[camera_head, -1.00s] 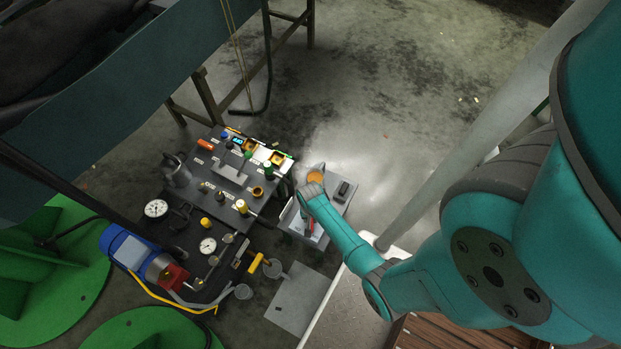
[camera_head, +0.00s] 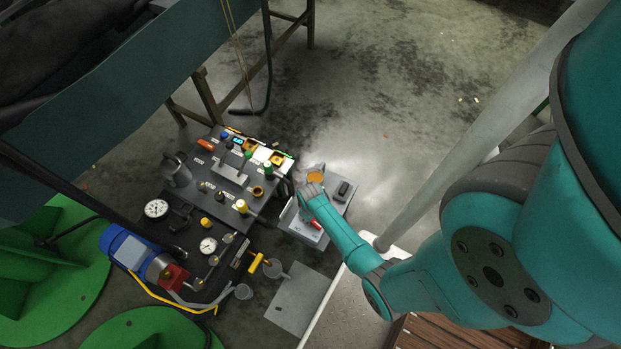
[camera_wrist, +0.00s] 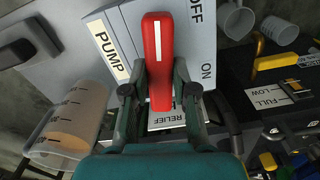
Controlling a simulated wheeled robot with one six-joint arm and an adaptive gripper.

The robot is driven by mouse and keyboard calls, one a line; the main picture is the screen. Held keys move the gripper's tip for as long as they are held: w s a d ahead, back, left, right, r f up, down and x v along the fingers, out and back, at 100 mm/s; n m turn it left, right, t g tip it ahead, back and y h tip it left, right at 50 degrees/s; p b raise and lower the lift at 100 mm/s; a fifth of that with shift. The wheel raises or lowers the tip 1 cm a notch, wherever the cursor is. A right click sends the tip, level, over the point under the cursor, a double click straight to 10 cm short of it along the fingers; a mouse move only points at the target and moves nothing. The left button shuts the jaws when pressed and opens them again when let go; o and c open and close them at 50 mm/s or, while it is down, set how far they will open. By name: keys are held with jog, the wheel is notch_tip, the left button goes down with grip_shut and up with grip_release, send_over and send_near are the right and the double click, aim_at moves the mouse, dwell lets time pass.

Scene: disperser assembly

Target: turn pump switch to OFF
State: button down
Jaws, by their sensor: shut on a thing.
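The red pump switch handle (camera_wrist: 158,62) is in the wrist view, a long lever with a white stripe. My gripper (camera_wrist: 160,92) is shut on the handle, one dark finger on each side. The handle's lower end and part of the RELIEF label are hidden. In the head view the red handle (camera_head: 316,225) shows small beside my gripper (camera_head: 305,213).
A measuring beaker with orange content (camera_wrist: 72,125) stands left of the panel, near a dark handle (camera_wrist: 28,48). Clear cups (camera_wrist: 236,18) and a black unit with a FULL/LOW label (camera_wrist: 268,95) are on the right. The crowded dark console (camera_head: 222,180) stands left of the panel.

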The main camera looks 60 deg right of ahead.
jog(key=shift+n, duration=1.1)
jog(key=c, duration=0.9)
grip_release()
notch_tip(320, 180, up, 12)
